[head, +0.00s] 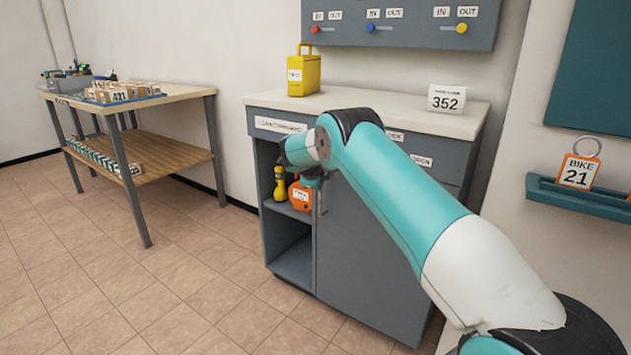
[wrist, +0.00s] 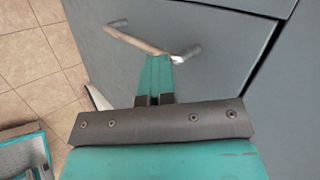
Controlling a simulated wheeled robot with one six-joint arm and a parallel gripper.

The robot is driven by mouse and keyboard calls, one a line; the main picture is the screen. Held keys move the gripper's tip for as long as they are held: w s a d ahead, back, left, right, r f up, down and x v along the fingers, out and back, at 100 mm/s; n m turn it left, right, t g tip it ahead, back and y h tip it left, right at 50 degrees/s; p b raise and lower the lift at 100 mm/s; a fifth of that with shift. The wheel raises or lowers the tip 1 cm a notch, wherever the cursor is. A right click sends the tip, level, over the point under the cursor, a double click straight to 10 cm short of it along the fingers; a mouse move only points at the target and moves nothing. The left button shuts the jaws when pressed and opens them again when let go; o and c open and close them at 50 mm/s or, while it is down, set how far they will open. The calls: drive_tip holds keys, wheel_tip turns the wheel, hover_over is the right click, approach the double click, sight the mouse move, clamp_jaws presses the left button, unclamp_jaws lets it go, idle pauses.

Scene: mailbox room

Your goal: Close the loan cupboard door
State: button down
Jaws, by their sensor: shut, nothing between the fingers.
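The loan cupboard is a grey cabinet (head: 283,240) with a pale top. Its left part stands open in the head view, showing shelves with a yellow torch (head: 280,184) and an orange item (head: 300,196). A grey front panel (head: 365,255), which looks like the door, lies right of the opening; how it moves cannot be told. In the wrist view my gripper (wrist: 157,62) is shut and empty, its tips at a metal bar handle (wrist: 135,38) on a grey panel (wrist: 210,80). Whether they touch the handle is unclear. In the head view my arm hides part of the cabinet front.
A yellow box (head: 304,72) and a 352 sign (head: 446,99) stand on the cabinet top. A wooden table (head: 165,152) with packages is at the left. A shelf with a BIKE 21 tag (head: 578,172) is at the right. The tiled floor (head: 190,260) in front is clear.

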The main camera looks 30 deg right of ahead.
drive_tip(key=shift+w+d+r, duration=0.2)
drive_tip(key=shift+d, duration=0.05)
